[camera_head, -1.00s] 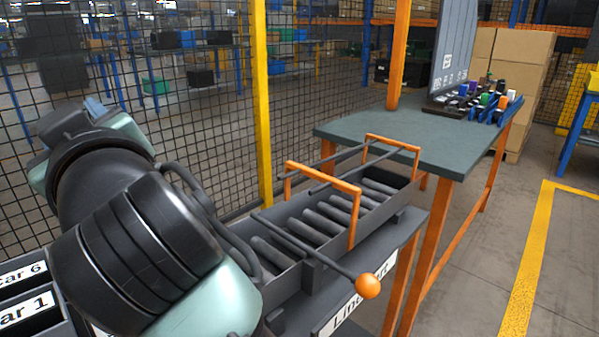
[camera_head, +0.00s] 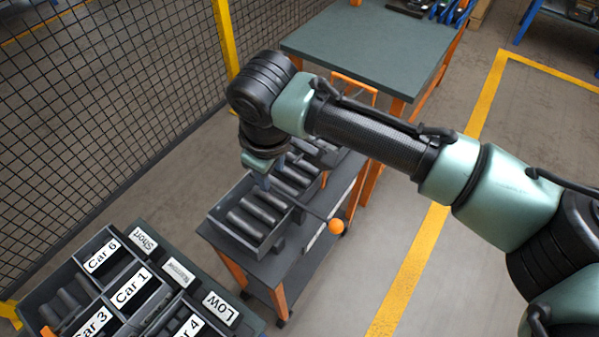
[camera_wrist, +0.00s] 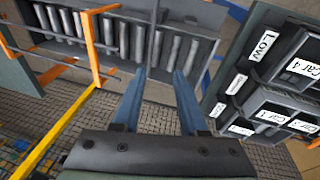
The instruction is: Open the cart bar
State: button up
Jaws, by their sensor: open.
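The cart bar (camera_head: 309,211) is a thin dark rod with an orange ball knob (camera_head: 336,226) at its end. It lies across the line cart (camera_head: 232,235), a dark grey tray of rollers, and the knob sticks out past the cart's near side. My gripper (camera_head: 263,183) is above the tray, close to the bar's far part, which is partly hidden behind my wrist. In the wrist view my gripper (camera_wrist: 160,71) is open, with two blue-grey fingers apart and nothing between them. The rollers lie beyond the fingertips. The knob is not in the wrist view.
A label-marked bin rack (camera_head: 105,285) stands at the lower left, near the cart. A green-topped table (camera_head: 365,45) is behind the cart. A mesh fence (camera_head: 90,110) runs along the left. Open floor lies to the right.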

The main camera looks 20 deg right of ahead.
jog(key=r+m+g+p, duration=0.1)
jog(key=g+p, duration=0.1)
send_over(309, 209)
jog(key=s+a, duration=0.1)
jog(key=a, duration=0.1)
jog(key=shift+h, duration=0.5)
jog(key=f, duration=0.4)
jog(key=d+f, duration=0.1)
jog(key=f, duration=0.8)
jog(key=shift+w+d, duration=0.4)
grip_shut()
jog(key=shift+r, duration=0.1)
